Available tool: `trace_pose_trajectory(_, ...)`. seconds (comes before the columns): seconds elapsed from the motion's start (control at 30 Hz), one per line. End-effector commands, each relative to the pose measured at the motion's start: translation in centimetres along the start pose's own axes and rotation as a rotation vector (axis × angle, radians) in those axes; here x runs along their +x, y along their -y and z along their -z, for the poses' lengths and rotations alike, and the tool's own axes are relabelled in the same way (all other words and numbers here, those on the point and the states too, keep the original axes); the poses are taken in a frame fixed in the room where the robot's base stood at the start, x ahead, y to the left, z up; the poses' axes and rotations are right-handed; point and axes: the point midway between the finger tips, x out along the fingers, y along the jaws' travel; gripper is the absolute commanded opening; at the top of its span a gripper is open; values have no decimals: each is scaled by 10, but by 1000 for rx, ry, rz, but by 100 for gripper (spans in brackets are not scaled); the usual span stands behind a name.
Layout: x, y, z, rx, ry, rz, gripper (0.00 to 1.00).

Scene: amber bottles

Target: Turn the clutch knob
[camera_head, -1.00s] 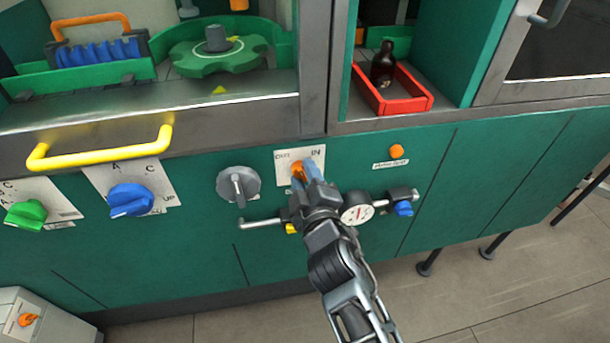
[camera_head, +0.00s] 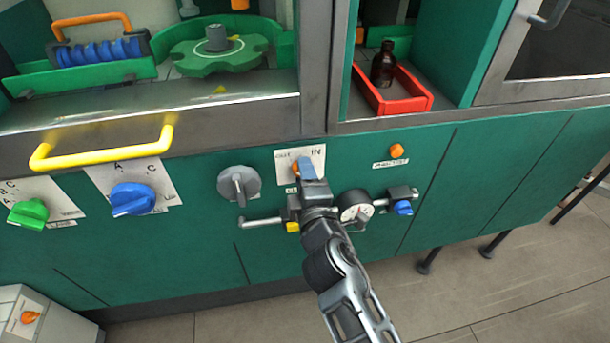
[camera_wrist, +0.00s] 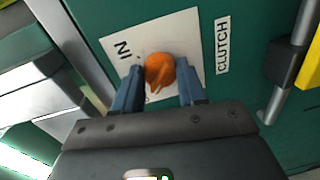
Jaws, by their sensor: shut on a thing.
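The orange clutch knob (camera_wrist: 160,75) sits on a pale plate (camera_wrist: 110,45) marked "IN", with a "CLUTCH" label (camera_wrist: 222,46) beside it on the green panel. My gripper (camera_wrist: 160,88) has one blue finger on each side of the knob and is shut on it. In the head view my gripper (camera_head: 306,168) reaches up to the same plate (camera_head: 317,153), whose "OUT" and "IN" marks show above the fingers.
Close by are a grey knob (camera_head: 239,185) to the left, a pressure gauge (camera_head: 356,207) to the lower right, and an orange button (camera_head: 397,151). A metal bar handle (camera_head: 260,222) lies just left of my wrist. A yellow handle (camera_head: 102,157) juts out farther left.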

Motion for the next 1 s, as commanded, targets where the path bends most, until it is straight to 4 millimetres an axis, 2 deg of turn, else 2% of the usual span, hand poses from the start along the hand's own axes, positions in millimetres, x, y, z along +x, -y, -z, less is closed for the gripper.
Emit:
trace_pose_trajectory(0.27, 0, 1, 1, -2, -2, 2, 10)
trace_pose_trajectory(0.3, 0, 1, 1, -2, -2, 2, 44)
trace_pose_trajectory(0.53, 0, 1, 1, -1, -1, 1, 66)
trace_pose_trajectory(0.83, -3, 1, 0, 0, 0, 1, 66)
trace_pose_trajectory(1.0, -24, 2, 0, 1, 0, 3, 66)
